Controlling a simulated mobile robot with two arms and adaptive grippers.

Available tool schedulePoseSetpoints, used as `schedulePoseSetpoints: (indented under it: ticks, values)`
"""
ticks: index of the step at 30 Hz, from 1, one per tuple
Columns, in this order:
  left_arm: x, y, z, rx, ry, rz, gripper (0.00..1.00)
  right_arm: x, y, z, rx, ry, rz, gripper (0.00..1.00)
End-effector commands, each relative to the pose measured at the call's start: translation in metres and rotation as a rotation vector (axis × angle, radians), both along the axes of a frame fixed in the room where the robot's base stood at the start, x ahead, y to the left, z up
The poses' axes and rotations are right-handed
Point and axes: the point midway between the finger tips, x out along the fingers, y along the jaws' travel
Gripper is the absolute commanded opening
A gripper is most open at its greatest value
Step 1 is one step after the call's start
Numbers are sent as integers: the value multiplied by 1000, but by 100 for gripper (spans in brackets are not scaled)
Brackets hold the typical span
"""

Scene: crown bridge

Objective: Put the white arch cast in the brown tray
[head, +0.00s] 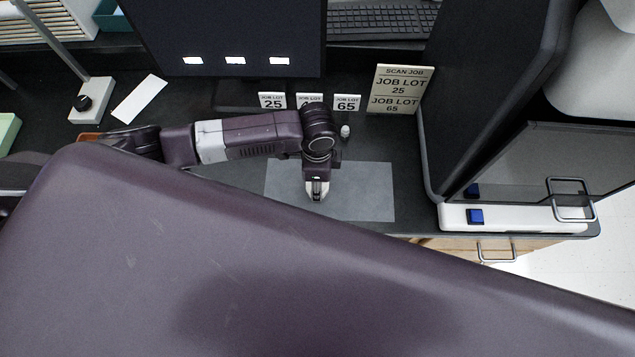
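My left gripper (317,192) points down over the grey mat (370,192) in the middle of the bench. Pale, whitish surfaces show at its fingertips. I cannot tell whether they are the white arch cast or part of the fingers, nor whether the fingers are open or shut. An orange-brown edge (88,137), possibly the brown tray, shows at the left behind my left arm; most of it is hidden. My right gripper is not in view.
A small white piece (345,131) stands behind the mat, near small job lot cards (347,103) and a larger scan job sign (401,88). A dark cabinet with a clear door (565,165) bounds the right. My own purple arm link covers the foreground.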

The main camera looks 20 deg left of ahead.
Motion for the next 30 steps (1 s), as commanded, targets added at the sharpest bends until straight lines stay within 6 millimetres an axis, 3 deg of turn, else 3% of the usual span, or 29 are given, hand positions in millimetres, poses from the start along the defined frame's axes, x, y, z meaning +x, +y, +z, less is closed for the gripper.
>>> schedulePoseSetpoints:
  ticks: [3, 11, 17, 20, 30]
  values:
    - [1, 0, 1, -1, -1, 0, 9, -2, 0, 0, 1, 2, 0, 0]
    - [1, 0, 3, -1, -1, 0, 9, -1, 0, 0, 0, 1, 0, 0]
    - [2, -1, 22, -3, -4, 1, 9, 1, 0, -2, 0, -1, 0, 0]
    - [2, -1, 44, -3, -6, -1, 9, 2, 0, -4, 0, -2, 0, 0]
    - [2, -1, 143, -3, -7, -2, 9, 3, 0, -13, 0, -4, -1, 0]
